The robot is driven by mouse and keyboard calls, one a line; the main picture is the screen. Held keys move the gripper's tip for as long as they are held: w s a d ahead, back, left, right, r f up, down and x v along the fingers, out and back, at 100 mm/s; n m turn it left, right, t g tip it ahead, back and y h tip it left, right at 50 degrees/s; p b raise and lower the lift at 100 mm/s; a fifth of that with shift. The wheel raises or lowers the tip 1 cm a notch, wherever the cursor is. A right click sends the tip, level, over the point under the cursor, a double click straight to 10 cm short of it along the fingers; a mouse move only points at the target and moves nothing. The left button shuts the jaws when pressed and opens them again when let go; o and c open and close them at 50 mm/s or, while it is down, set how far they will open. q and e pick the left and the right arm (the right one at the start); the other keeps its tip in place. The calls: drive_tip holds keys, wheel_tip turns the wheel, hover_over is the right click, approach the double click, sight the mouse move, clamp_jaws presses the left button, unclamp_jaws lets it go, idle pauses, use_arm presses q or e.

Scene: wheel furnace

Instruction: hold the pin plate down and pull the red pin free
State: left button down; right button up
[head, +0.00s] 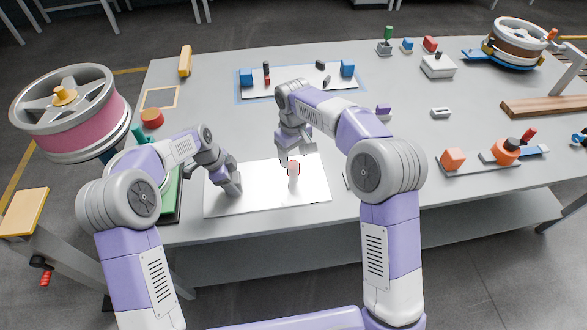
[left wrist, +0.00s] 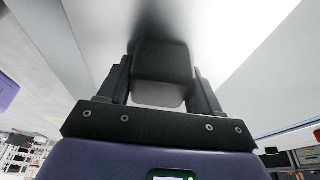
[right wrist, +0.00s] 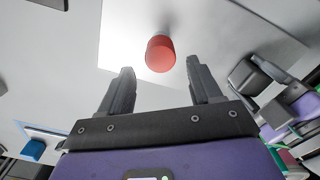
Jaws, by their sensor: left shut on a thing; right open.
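The white pin plate (head: 262,200) lies flat near the front edge of the table. The red pin (head: 293,169) stands upright on the plate's right part; in the right wrist view its round red top (right wrist: 160,55) shows just beyond my fingertips. My left gripper (head: 233,184) is low over the plate's left part, shut on a dark grip block (left wrist: 162,62), which fills the space between its fingers. My right gripper (head: 284,158) is open and empty, above and slightly left of the pin. In its wrist view the pin top lies between the finger lines, apart from both fingers.
A blue-edged mat (head: 300,91) with small blocks lies behind the plate. A pink-wound wheel (head: 75,115) stands at the left. An orange block (head: 453,158) and other parts sit at the right. The table right of my right arm is partly clear.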

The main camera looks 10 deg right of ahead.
sight(294, 164)
drive_tip(key=shift+f, duration=2.6)
drive_tip(key=shift+c, duration=0.5)
clamp_jaws()
